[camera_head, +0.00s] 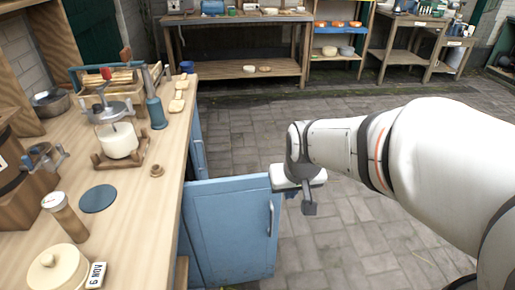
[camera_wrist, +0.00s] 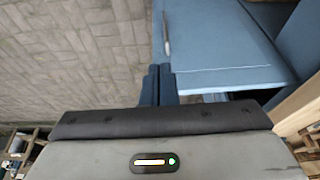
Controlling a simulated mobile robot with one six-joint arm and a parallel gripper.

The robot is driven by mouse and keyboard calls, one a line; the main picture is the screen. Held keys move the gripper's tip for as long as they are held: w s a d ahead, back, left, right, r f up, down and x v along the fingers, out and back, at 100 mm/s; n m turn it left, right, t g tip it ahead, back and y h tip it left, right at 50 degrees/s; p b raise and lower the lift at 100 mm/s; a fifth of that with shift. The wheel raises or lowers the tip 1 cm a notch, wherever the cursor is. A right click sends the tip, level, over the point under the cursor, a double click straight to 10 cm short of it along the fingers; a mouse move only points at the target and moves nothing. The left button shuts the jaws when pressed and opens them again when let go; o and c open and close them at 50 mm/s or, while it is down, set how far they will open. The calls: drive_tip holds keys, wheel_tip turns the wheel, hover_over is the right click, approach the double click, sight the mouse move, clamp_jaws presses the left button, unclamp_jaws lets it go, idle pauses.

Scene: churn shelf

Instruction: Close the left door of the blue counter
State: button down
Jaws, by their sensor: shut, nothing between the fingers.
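The blue counter with a wooden top (camera_head: 120,205) runs along the left of the head view. One of its blue doors (camera_head: 228,235) stands open, swung out from the counter front into the aisle, with a vertical handle (camera_head: 270,218) near its outer edge. The door also fills the upper right of the wrist view (camera_wrist: 215,40). My gripper (camera_head: 309,208) is at the door's outer edge, just right of its upper corner, fingers pointing down. In the wrist view the fingers (camera_wrist: 158,86) are together and empty, beside the door. I cannot tell whether they touch it.
Another blue front (camera_head: 197,140) shows farther along the counter. A cheese press (camera_head: 118,140), a dark round mat (camera_head: 97,198) and a lidded pot (camera_head: 57,270) stand on the top. Paved floor (camera_head: 345,225) lies free right of the door. Wooden tables (camera_head: 238,70) stand at the back.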

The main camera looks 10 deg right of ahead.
sight(276, 198)
drive_tip(key=shift+t, duration=0.3)
drive_tip(key=shift+w+a+f+b, duration=0.15)
drive_tip(key=shift+w+f+b, duration=1)
drive_tip(key=shift+w+f, duration=1.15)
drive_tip(key=shift+w+a+f+b, duration=0.1)
drive_tip(key=shift+w+f+b, duration=1.35)
drive_tip(key=shift+f, duration=1.6)
drive_tip(key=shift+w+a+f+b, duration=0.15)
drive_tip(key=shift+w+f+b, duration=0.75)
drive_tip(key=shift+w+f, duration=1.5)
drive_tip(key=shift+s+d+f, duration=0.1)
drive_tip(key=shift+s+f, duration=0.15)
